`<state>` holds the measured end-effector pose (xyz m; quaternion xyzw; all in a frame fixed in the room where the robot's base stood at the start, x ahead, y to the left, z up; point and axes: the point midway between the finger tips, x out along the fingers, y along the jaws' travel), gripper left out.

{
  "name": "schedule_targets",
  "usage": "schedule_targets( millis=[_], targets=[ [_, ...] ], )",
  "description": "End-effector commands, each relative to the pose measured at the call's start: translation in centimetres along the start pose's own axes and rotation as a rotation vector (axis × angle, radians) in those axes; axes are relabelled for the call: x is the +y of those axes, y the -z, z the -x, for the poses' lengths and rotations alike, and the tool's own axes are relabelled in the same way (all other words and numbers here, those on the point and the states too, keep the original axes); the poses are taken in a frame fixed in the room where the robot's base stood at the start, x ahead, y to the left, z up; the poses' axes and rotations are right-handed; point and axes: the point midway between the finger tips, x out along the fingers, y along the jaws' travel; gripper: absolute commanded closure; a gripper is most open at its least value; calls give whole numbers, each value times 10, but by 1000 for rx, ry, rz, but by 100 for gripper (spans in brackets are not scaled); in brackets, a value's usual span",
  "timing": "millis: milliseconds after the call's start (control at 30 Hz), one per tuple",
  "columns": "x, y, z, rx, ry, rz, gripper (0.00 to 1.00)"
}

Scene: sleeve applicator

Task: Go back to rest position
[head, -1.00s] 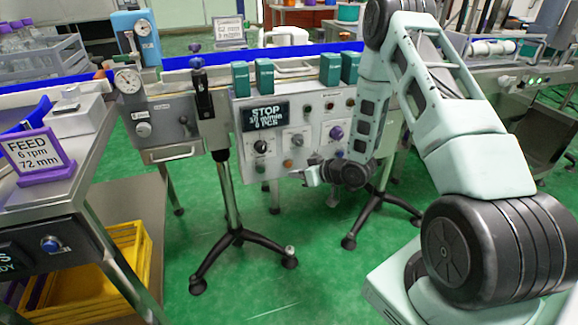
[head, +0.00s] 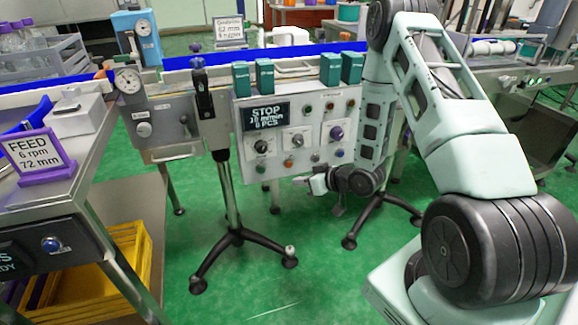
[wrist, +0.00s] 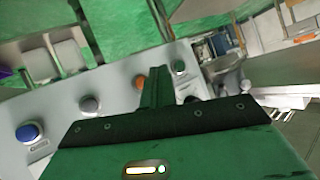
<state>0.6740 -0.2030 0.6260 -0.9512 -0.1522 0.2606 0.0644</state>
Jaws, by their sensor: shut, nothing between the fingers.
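My gripper (head: 308,180) is in front of the lower edge of the grey control panel (head: 262,145) in the head view, low and to the left of my arm. It is small there. In the wrist view my gripper (wrist: 154,75) shows as dark green fingers close together, with nothing between them. Part of the panel face with several buttons lies beyond the fingers in the wrist view.
A conveyor with a blue belt (head: 185,62) runs behind the panel. Black tripod stands (head: 235,238) reach onto the green floor. A FEED sign (head: 37,158) stands on the left bench, above a yellow crate (head: 118,282). Floor before the panel is open.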

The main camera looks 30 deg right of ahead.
Motion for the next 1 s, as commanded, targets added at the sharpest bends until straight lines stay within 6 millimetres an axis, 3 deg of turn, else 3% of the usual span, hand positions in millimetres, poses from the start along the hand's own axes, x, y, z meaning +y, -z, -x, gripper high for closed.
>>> schedule_targets(
  millis=[300,467,633,767,867,1000],
  targets=[
    [-1,2,-1,-3,1,4,100],
    [-27,22,-10,-87,1,60,100],
    [-96,54,-12,-281,-7,163,100],
    [-159,68,8,-438,-11,228,100],
    [-210,72,36,-557,-6,274,100],
    [-273,66,91,-717,10,329,100]
  ],
)
